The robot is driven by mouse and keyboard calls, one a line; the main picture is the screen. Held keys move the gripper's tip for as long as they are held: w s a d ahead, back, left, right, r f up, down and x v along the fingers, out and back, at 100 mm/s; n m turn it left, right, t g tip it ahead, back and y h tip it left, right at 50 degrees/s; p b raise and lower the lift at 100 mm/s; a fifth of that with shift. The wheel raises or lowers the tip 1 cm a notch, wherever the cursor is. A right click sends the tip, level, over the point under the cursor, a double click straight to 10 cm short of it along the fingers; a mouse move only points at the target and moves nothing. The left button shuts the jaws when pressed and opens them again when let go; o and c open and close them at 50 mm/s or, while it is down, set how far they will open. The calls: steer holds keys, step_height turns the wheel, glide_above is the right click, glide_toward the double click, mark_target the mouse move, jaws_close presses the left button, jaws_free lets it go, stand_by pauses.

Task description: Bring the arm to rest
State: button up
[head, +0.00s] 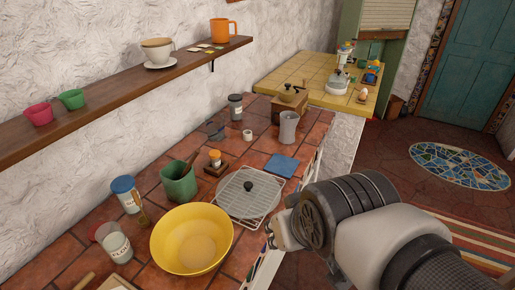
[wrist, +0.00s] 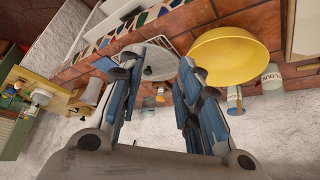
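My arm reaches in from the lower right in the head view, with my gripper (head: 278,232) near the front edge of the tiled counter (head: 75,250). In the wrist view my gripper (wrist: 157,66) has its two blue-and-black fingers spread apart, with nothing held between them. Past the fingertips, a round lid with a dark knob (head: 249,187) on a wire rack (head: 262,212) shows on the counter. The fingers look clear of it. The arm hides part of the counter's front edge.
A yellow bowl (head: 191,239) stands left of my gripper. A green pot (head: 178,181), a grey jug (head: 288,128) and a blue cloth (head: 282,166) are on the counter. A wooden shelf (head: 110,97) runs along the wall. Floor lies open at right.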

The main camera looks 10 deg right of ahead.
steer(key=s+d+g, duration=0.1)
steer(key=s, duration=0.6)
steer(key=shift+m+g, duration=0.3)
steer(key=shift+w, duration=0.1)
